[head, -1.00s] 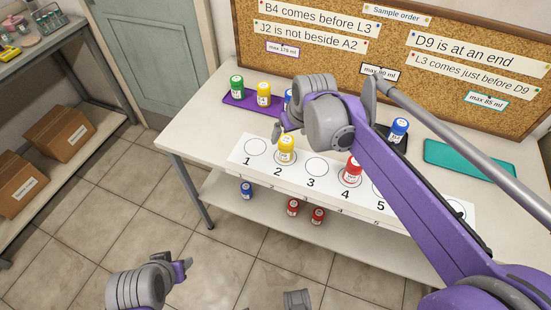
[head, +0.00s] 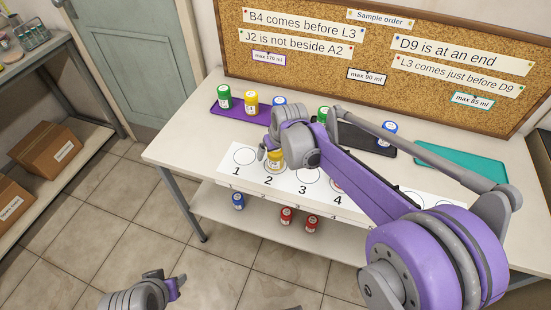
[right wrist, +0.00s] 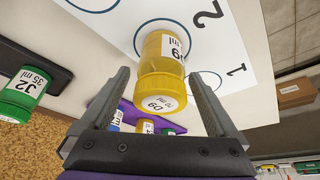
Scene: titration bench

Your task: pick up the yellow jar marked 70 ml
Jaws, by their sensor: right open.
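A yellow jar (head: 275,160) stands on circle 2 of the white numbered strip (head: 221,168) in the head view. In the right wrist view the same yellow jar (right wrist: 162,88) shows its ribbed cap toward me; its small print looks like 70 ml but is hard to read. My right gripper (right wrist: 158,74) is open, with one finger on each side of this jar and gaps visible. In the head view my right gripper (head: 272,154) partly covers the jar. My left gripper (head: 174,284) is low at the bottom left, away from the table; its jaws are unclear.
A purple tray (head: 232,112) at the back holds a green jar (head: 224,97), another yellow jar (head: 251,102) and a blue one. A dark tray (head: 352,142) and an empty teal tray (head: 465,165) lie to the right. A green jar (right wrist: 22,90) is left in the wrist view.

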